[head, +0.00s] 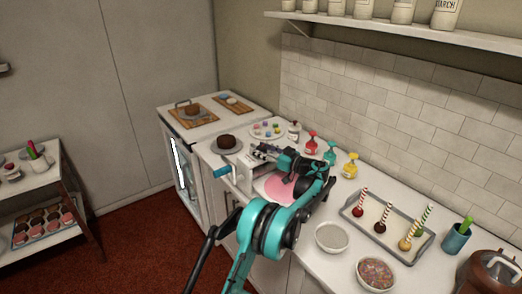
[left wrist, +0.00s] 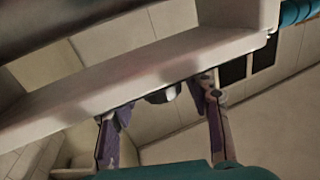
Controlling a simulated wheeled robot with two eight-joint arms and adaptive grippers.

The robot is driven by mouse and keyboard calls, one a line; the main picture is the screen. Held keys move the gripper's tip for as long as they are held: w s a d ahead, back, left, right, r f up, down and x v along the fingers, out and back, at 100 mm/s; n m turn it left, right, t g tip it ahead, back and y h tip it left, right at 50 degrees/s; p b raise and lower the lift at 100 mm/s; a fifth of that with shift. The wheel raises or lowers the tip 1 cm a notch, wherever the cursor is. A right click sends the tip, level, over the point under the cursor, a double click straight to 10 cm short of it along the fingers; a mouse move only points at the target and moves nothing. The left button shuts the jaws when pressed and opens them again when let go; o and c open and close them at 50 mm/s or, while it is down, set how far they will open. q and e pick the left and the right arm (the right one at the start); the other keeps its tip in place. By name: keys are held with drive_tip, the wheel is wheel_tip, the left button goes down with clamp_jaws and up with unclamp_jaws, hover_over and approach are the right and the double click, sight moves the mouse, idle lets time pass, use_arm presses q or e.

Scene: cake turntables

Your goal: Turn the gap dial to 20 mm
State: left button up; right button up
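A pale sheeter-like machine (head: 240,177) with a teal crank handle (head: 222,171) stands on the counter. A pink round sheet (head: 279,188) lies beside it, partly behind my arm. My left gripper (head: 265,152) is at the machine's top, pointing left; its fingertips are hard to make out in the head view. In the left wrist view my left gripper (left wrist: 158,106) has its two fingers wide apart. A dark rounded knob (left wrist: 162,94), perhaps the gap dial, shows between them under a pale machine bar (left wrist: 120,82). Contact and the dial's scale cannot be read. My right gripper is not in view.
Red, teal and yellow bottles (head: 330,153) stand behind my left arm. A tray of cake pops (head: 372,238) and bowls (head: 332,237) lie to the right. A brown cake (head: 226,142) sits behind the machine. A wall shelf (head: 400,35) hangs above the counter.

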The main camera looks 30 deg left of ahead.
use_arm(q)
drive_tip(key=c, duration=0.7)
drive_tip(key=shift+t, duration=0.5)
drive_tip(key=m+t+h, duration=0.2)
drive_tip(key=m+t, duration=0.1)
drive_tip(key=t, duration=0.1)
drive_tip(key=m+t+h, duration=0.2)
drive_tip(key=m+t, duration=0.1)
drive_tip(key=t, duration=0.1)
drive_tip(key=shift+m+t, duration=0.3)
drive_tip(key=shift+t, duration=0.1)
drive_tip(key=m+t+h, duration=0.3)
drive_tip(key=h, duration=0.1)
drive_tip(key=shift+m+t, duration=0.3)
drive_tip(key=shift+m+t+h, duration=0.6)
drive_tip(key=shift+m+h, duration=0.2)
drive_tip(key=shift+h, duration=0.5)
drive_tip(key=shift+w+d+m+h, duration=0.1)
drive_tip(key=shift+m+h, duration=0.2)
drive_tip(key=shift+h, duration=0.2)
drive_tip(key=o, duration=1.2)
